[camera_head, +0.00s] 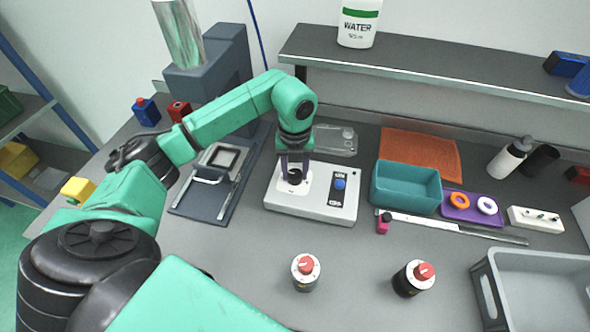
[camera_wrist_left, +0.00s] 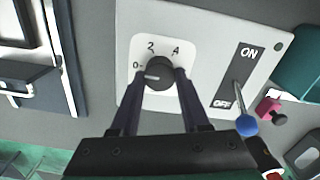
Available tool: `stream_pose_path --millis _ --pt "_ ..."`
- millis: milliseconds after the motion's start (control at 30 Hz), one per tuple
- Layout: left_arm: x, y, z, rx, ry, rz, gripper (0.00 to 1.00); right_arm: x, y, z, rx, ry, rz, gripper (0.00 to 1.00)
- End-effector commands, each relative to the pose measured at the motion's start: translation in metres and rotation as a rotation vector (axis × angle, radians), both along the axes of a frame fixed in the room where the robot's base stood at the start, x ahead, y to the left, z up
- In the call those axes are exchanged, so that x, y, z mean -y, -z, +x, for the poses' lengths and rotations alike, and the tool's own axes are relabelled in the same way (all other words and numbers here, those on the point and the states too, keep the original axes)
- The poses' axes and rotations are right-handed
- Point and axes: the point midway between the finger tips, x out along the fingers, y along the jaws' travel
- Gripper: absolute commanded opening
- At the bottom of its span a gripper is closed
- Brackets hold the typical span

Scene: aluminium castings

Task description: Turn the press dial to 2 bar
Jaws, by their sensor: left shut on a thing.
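The press dial (camera_wrist_left: 160,72) is a black round knob on a white plate marked 0, 2 and 4 on a light grey control box (camera_head: 312,206). Its pale pointer line points left, near the 0. My left gripper (camera_head: 293,176) comes down from above and is shut on the dial, one finger on each side, as the left wrist view (camera_wrist_left: 159,80) shows. The fingers may hide further marks. In the head view the dial (camera_head: 295,177) is partly hidden between the fingers. My right gripper is not in view.
A switch with a blue knob (camera_wrist_left: 247,125) sits right of the dial, its lever by OFF. A teal bin (camera_head: 405,190), an orange mat (camera_head: 420,152) and a purple tray (camera_head: 471,208) lie right. Two red-capped cylinders (camera_head: 306,273) stand in front. A dark press (camera_head: 212,72) stands behind left.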

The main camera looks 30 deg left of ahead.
Motion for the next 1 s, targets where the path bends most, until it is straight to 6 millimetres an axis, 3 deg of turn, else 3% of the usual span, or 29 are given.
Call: stream_pose_path --millis 467,1000 --pt "-0.001 0.002 0.000 0.002 0.153 0.000 0.00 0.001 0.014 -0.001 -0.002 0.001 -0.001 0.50" --pt "-0.002 0.001 0.000 0.003 0.642 0.000 0.00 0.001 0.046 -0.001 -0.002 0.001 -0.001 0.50"
